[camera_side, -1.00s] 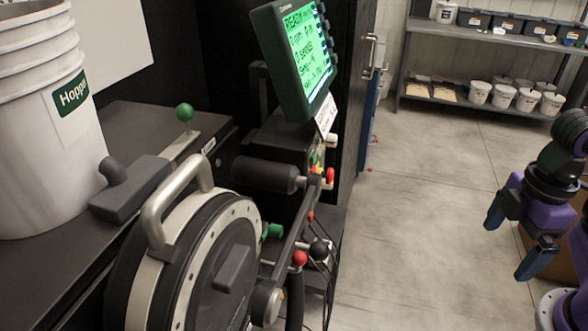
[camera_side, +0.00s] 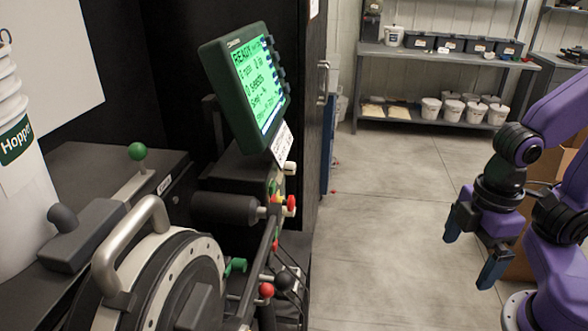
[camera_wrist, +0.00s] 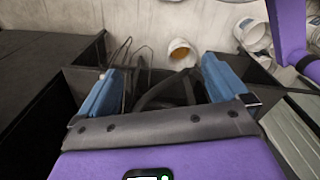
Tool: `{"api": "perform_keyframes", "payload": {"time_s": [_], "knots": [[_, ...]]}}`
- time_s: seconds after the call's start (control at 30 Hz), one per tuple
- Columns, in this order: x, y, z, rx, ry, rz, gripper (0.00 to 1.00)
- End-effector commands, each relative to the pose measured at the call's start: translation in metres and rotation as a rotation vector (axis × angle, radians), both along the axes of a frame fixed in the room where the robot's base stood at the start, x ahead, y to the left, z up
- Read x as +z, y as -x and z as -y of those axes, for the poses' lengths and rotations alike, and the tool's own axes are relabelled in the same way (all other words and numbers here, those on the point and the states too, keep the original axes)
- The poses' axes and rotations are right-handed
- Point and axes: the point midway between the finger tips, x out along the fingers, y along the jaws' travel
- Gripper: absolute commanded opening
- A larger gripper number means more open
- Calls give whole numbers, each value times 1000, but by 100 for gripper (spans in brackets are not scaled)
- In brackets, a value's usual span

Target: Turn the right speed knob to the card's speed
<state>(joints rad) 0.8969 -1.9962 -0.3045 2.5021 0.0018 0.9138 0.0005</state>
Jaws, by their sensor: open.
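The seed meter machine has a green-lit screen (camera_side: 254,82) reading READY, with small text too fine to read fully. A white card (camera_side: 282,145) hangs under the screen, its writing unreadable. Below it are small knobs: a white knob (camera_side: 290,168), a red knob (camera_side: 291,202) and a green knob (camera_side: 235,265). I cannot tell which is the right speed knob. My gripper (camera_side: 472,245) is open and empty, well to the right of the machine over the floor. In the wrist view its two blue fingers (camera_wrist: 160,88) stand wide apart with nothing held between them.
A round drum with a metal handle (camera_side: 125,240), a red ball knob (camera_side: 266,290) and a black ball knob (camera_side: 284,281) stand at the machine's front. A white hopper (camera_side: 22,200) is at left. Shelves (camera_side: 440,58) with buckets stand behind. Floor between gripper and machine looks clear.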

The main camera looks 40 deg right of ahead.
Motion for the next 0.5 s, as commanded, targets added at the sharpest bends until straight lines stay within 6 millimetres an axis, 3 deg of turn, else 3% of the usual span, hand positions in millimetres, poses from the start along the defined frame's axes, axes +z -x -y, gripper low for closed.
{"api": "perform_keyframes", "payload": {"time_s": [0.27, 0.3, 0.4, 0.43, 0.5], "knots": [[0, 0, 0, 0, 0, 0, 100], [0, 0, 0, 0, 0, 0, 97], [-1, -3, -1, -3, -6, 6, 64], [-2, -5, -2, -6, -10, 12, 59], [-6, -15, -7, -17, -31, 37, 59]]}}
